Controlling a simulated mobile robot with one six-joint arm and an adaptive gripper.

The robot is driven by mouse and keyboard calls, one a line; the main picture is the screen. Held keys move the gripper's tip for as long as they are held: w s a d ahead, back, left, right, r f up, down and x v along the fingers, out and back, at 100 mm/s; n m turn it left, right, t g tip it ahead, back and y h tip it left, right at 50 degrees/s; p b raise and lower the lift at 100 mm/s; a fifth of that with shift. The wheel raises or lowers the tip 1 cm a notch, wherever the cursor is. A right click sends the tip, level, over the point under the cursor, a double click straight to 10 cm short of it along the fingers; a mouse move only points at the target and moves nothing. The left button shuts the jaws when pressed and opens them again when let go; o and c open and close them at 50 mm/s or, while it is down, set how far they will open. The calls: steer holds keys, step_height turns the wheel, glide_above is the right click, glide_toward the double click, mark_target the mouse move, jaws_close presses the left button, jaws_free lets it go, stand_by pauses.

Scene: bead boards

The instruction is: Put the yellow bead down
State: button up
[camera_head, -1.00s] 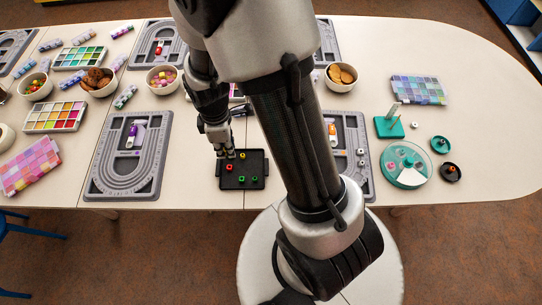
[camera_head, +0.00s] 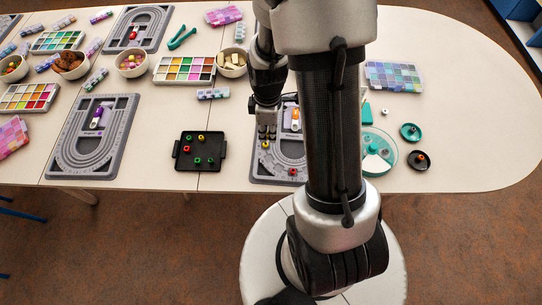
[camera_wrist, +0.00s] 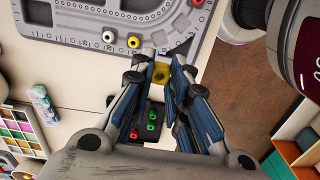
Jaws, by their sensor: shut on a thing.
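In the wrist view, my gripper (camera_wrist: 160,74) is shut on a yellow bead (camera_wrist: 161,76), held between its fingertips. In the head view, my gripper (camera_head: 266,136) is over the left part of a grey bead board (camera_head: 262,175); the held bead cannot be made out there. The board also shows in the wrist view (camera_wrist: 70,32), with a white bead (camera_wrist: 108,36), another yellow bead (camera_wrist: 133,42) and a red bead (camera_wrist: 168,3) on it. A black tray (camera_head: 180,165) with red, green and yellow beads lies left of the gripper in the head view.
A second grey board (camera_head: 66,165) lies left of the tray. A round teal-rimmed dish (camera_head: 388,138) and small teal (camera_head: 410,132) and black (camera_head: 419,161) dishes stand right of my arm. My arm hides part of the near board. The right end of the table is mostly clear.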

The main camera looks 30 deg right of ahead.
step_height(320, 180, down, 13)
steer(key=b, duration=0.4)
steer(key=shift+f, duration=0.2)
steer(key=shift+f+b, duration=0.3)
steer(key=shift+b, duration=0.05)
steer(key=o, duration=0.6)
steer(key=shift+o, duration=0.2)
steer(key=shift+r, duration=0.15)
step_height(320, 180, up, 12)
steer(key=p, duration=0.5)
step_height(320, 180, up, 10)
steer(key=m+t, duration=0.1)
steer(key=m, duration=0.1)
glide_above(269, 159)
steer(key=a, duration=0.3)
steer(key=s+a+r+m+t, duration=0.1)
steer(key=s+a+r+m, duration=0.3)
steer(key=s+r, duration=0.2)
steer(key=s+a+r+m+t, duration=0.2)
steer(key=s+r, duration=0.5)
steer(key=r, duration=0.4)
steer(key=shift+s+a+r+m+t, duration=0.2)
steer(key=shift+a+r+m+t, duration=0.1)
steer(key=shift+a+m, duration=0.75)
